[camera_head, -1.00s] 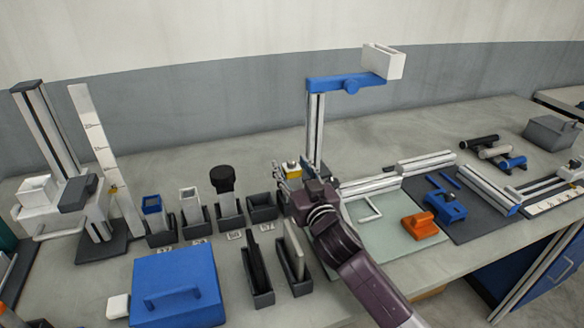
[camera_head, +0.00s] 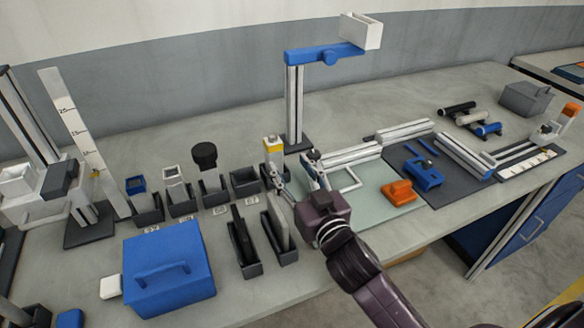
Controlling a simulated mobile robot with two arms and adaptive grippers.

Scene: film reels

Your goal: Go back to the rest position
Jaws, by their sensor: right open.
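My right gripper (camera_head: 297,174) is in the middle of the bench, its arm coming in from the lower right. It is open, and I see nothing between its fingers. A white block with a yellow top (camera_head: 272,148) stands upright just left of and behind it. The foot of that block is partly hidden by the gripper, so I cannot tell if they touch. My left gripper does not show.
A blue-armed stand (camera_head: 293,105) rises behind the gripper. Black holders (camera_head: 245,182) and a blue case (camera_head: 168,268) are at left. A pale green mat (camera_head: 375,208), an orange block (camera_head: 398,192) and rails (camera_head: 404,130) are at right.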

